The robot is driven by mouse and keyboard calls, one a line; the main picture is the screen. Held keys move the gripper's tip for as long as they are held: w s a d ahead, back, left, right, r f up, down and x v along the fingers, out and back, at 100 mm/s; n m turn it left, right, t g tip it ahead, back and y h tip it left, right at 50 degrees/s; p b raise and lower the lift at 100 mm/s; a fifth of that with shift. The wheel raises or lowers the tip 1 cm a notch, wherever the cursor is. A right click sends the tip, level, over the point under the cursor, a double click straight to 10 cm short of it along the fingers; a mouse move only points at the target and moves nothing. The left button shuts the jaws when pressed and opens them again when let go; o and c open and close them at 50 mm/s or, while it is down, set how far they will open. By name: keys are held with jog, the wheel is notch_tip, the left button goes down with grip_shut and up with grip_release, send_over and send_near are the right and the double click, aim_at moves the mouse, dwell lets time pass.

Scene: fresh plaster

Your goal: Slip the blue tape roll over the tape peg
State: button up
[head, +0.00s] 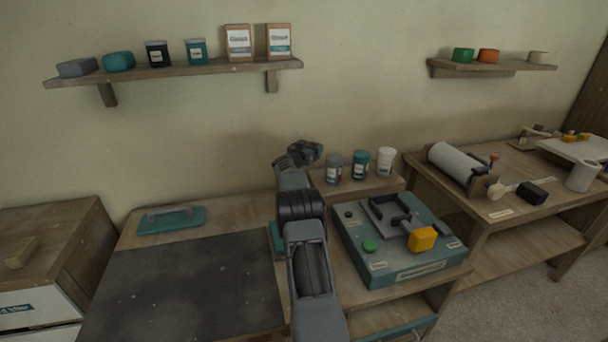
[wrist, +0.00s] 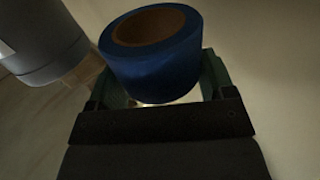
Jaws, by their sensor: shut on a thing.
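The blue tape roll (wrist: 155,65) shows in the wrist view as a thick blue ring with a brown core, its open end tilted up toward the camera. My gripper (head: 306,151) is shut on the roll, with a green finger on either side of it. In the head view my gripper is in front of the wall, above the back of the bench, and the roll cannot be clearly made out there. I cannot make out the tape peg in either view; my arm covers part of the bench.
A grey jar (head: 334,168), a teal jar (head: 360,165) and a white jar (head: 386,161) stand on a raised ledge right of my gripper. A teal machine (head: 380,268) with a yellow block is in front. A wall shelf (head: 180,72) hangs above left. The dark mat (head: 190,290) is bare.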

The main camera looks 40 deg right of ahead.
jog(key=f, duration=0.4)
jog(key=shift+s+d+f, duration=0.1)
jog(key=shift+d+f, duration=0.05)
jog(key=shift+d, duration=0.15)
jog(key=shift+a+f+b, duration=0.1)
jog(key=shift+f+b, duration=0.25)
jog(key=shift+f, duration=1.9)
jog(key=shift+f, duration=0.2)
jog(key=o, duration=0.6)
jog(key=shift+o, duration=0.2)
